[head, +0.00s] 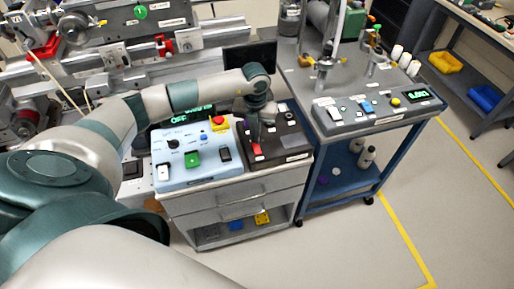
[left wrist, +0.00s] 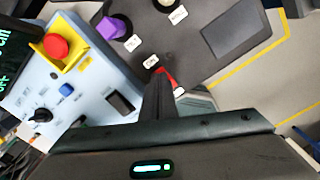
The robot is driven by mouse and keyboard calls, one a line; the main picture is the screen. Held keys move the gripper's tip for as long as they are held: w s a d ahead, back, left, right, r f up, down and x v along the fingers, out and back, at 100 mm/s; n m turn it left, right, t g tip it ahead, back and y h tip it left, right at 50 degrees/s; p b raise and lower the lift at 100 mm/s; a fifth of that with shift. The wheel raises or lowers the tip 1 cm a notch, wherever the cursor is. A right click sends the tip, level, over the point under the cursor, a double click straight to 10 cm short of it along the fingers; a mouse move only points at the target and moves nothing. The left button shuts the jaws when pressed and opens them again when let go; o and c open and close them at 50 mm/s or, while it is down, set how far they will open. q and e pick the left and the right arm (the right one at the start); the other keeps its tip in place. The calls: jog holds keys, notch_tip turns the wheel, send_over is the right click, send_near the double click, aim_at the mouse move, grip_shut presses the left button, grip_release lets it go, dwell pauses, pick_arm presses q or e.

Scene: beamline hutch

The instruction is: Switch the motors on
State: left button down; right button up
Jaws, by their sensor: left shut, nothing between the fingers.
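A dark control panel (head: 289,139) sits on the grey drawer cabinet, beside a light blue control panel (head: 211,164). A red rocker switch (head: 257,149) is on the dark panel; it also shows in the left wrist view (left wrist: 171,77), partly hidden by my fingers. My left gripper (head: 255,136) is shut and empty, pointing down over the dark panel at the red switch. In the left wrist view its fingertips (left wrist: 158,76) overlap the switch's edge; I cannot tell whether they touch. A display (head: 182,119) behind the light blue panel reads OFF in green. My right gripper is not in view.
The light blue panel carries a red emergency button (head: 218,120) on a yellow base, a green button (head: 192,159) and a black knob. A purple knob (left wrist: 113,27) stands close to my fingers. A blue cart (head: 311,208) stands to the right; open floor lies beyond.

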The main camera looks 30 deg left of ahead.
pick_arm(q)
jog(key=shift+s+f+b, duration=0.1)
jog(key=shift+f+b, duration=0.6)
jog(key=shift+f, duration=0.2)
dwell(0.8)
jog(key=shift+r, duration=0.2)
jog(key=shift+r+p, duration=0.5)
jog(key=shift+r, duration=0.05)
jog(key=shift+r+p, duration=1.55)
jog(key=shift+r, duration=1.25)
